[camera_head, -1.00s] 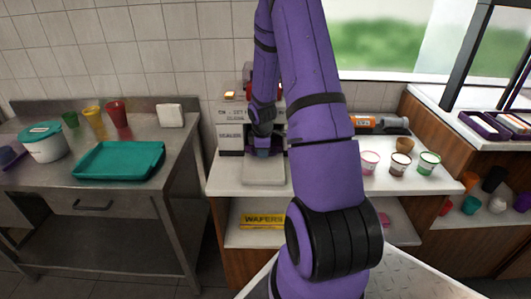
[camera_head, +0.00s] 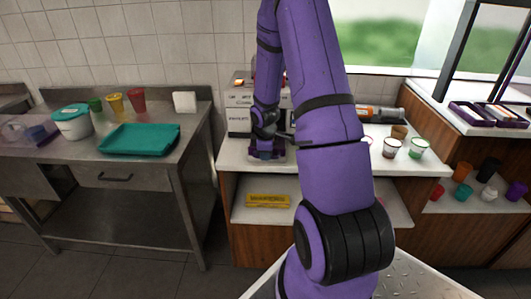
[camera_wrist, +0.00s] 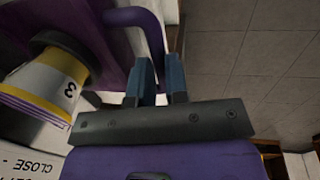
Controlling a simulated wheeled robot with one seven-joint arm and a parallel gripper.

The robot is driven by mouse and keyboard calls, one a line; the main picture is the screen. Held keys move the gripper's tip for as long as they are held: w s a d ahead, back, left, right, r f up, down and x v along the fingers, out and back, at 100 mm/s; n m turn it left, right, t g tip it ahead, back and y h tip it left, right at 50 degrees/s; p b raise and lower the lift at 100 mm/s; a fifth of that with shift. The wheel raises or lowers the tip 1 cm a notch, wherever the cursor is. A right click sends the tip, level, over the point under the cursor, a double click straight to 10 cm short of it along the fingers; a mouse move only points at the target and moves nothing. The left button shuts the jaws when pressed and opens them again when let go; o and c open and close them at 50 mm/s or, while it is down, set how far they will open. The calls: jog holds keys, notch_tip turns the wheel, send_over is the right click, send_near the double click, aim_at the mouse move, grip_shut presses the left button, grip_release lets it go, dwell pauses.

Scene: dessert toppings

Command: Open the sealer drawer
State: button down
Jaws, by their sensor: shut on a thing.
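The sealer (camera_head: 238,122) is a white, boxy machine on the counter, partly hidden by my arm. My gripper (camera_wrist: 160,82) is shut on the curved purple drawer handle (camera_wrist: 133,17), which passes between its blue fingers. In the head view my gripper (camera_head: 266,152) is low in front of the sealer, and its fingers are hard to make out. The purple drawer (camera_wrist: 85,12) sticks out of the sealer. A yellow and grey cup (camera_wrist: 50,80) marked 3 shows at the drawer in the wrist view. The sealer's white face with upside-down "CLOSE" lettering (camera_wrist: 22,163) is at lower left.
Small cups (camera_head: 391,147) stand on the counter right of my arm, with an orange-labelled cylinder (camera_head: 376,112) behind. A yellow wafer box (camera_head: 268,200) is on the shelf below. A steel table (camera_head: 160,168) with a teal tray (camera_head: 140,126) is at left.

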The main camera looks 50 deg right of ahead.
jog(key=c, duration=1.1)
grip_release()
jog(key=shift+r, duration=0.1)
jog(key=r, duration=0.3)
jog(key=s+a+r, duration=0.1)
jog(key=r, duration=0.6)
jog(key=shift+s+a+r, duration=0.15)
jog(key=shift+a+r, duration=0.1)
